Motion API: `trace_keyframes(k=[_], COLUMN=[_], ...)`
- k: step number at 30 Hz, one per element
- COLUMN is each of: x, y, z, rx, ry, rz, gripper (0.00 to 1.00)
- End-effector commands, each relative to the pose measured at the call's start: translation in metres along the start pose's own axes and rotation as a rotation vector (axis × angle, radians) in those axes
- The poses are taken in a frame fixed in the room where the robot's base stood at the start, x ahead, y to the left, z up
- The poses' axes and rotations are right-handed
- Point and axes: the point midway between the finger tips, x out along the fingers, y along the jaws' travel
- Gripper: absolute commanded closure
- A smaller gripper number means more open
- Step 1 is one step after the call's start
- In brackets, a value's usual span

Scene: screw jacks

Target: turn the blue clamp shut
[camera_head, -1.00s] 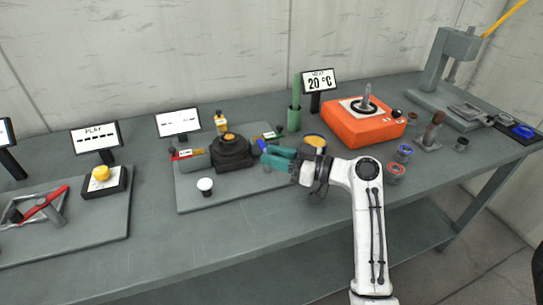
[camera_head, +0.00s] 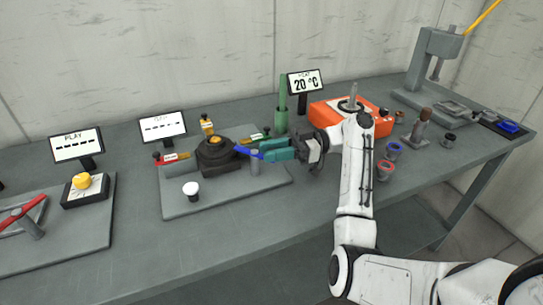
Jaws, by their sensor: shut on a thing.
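The blue clamp (camera_head: 243,151) is a lever on the right side of a dark round fixture (camera_head: 214,152) on a grey plate (camera_head: 190,208). Its blue bar slopes from the fixture toward my gripper. My gripper (camera_head: 264,152) has teal fingers and comes in from the right. It is shut on the outer end of the blue clamp, and the fingers hide that end. A grey post (camera_head: 255,167) stands just below the fingers.
An orange heater (camera_head: 378,124) and several small cups are to the right. The table front is clear.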

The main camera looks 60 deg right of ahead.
Motion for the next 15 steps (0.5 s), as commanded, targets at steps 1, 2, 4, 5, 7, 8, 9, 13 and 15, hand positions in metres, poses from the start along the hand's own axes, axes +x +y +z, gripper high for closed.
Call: trace_keyframes(k=[1, 2, 4, 5, 7, 8, 9, 13, 15], x=[-0.0024, -0.0026, -0.0032, -0.0031, -0.0033, -0.0034, -0.0035, -0.0035, -0.0033], y=[0.0014, 0.0017, 0.0024, 0.0027, 0.0033, 0.0034, 0.0035, 0.0041, 0.0042], z=[0.0035, 0.0035, 0.0035, 0.0032, 0.0032, 0.0031, 0.003, 0.0029, 0.0025], rx=[0.003, 0.004, 0.004, 0.004, 0.004, 0.004, 0.005, 0.005, 0.005], ry=[-0.003, -0.002, -0.002, -0.002, -0.002, -0.002, -0.001, -0.001, -0.001], rz=[-0.015, -0.026, -0.047, -0.057, -0.074, -0.08, -0.088, -0.105, -0.111], gripper=[1.0, 1.0, 1.0, 1.0, 1.0, 1.0, 1.0, 1.0, 1.0])
